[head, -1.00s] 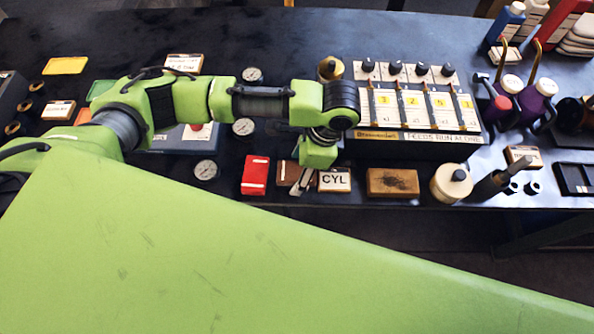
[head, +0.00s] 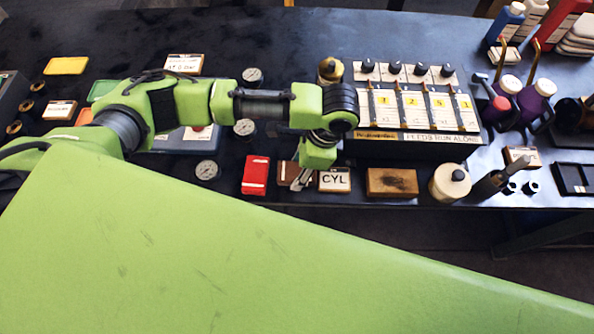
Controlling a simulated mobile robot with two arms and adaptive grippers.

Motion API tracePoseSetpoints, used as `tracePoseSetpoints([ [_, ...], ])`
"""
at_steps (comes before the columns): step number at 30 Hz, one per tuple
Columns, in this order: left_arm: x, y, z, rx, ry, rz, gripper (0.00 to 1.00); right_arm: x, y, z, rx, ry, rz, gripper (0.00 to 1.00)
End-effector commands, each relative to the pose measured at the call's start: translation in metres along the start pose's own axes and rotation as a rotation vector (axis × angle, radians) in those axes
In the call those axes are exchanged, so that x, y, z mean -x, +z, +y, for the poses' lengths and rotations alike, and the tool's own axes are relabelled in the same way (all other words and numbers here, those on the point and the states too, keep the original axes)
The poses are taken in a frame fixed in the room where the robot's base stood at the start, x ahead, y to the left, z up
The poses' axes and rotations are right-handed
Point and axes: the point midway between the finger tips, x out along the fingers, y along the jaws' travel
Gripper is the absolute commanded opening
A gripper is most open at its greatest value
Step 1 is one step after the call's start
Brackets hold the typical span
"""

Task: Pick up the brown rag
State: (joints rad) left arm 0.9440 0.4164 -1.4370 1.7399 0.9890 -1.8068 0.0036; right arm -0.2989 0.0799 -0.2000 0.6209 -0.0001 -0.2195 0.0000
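The brown rag (head: 287,172) appears to be the small dark brown folded piece on the dark bench, between a red folded piece (head: 255,176) and a block marked CYL (head: 334,180). My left gripper (head: 299,181) points down at its right side, with grey fingers over or against its right edge. The fingers are small and partly overlap, so I cannot tell whether they are open or shut, or whether they touch the rag. The rag lies on the bench. My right gripper is not in view.
A wooden block with a dark stain (head: 392,182) and a cream round container (head: 450,182) stand to the right along the front edge. Gauges (head: 207,171) lie to the left.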

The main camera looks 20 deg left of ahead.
Motion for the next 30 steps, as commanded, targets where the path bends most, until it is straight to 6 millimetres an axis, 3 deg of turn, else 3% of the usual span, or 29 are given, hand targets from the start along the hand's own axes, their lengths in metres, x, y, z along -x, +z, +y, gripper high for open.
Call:
tracePoseSetpoints([
  [5,0.0,0.0,0.0,0.0,-0.001,0.0,0.16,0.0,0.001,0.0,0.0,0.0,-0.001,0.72],
  [18,0.004,0.001,-0.001,0.0,-0.003,0.001,0.16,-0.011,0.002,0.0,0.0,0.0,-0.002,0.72],
  [23,0.033,0.008,-0.001,0.0,-0.005,0.005,0.16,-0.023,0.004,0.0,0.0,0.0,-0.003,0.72],
  [30,0.095,0.026,0.047,-0.007,-0.011,0.003,0.16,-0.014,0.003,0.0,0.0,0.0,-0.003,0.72],
])
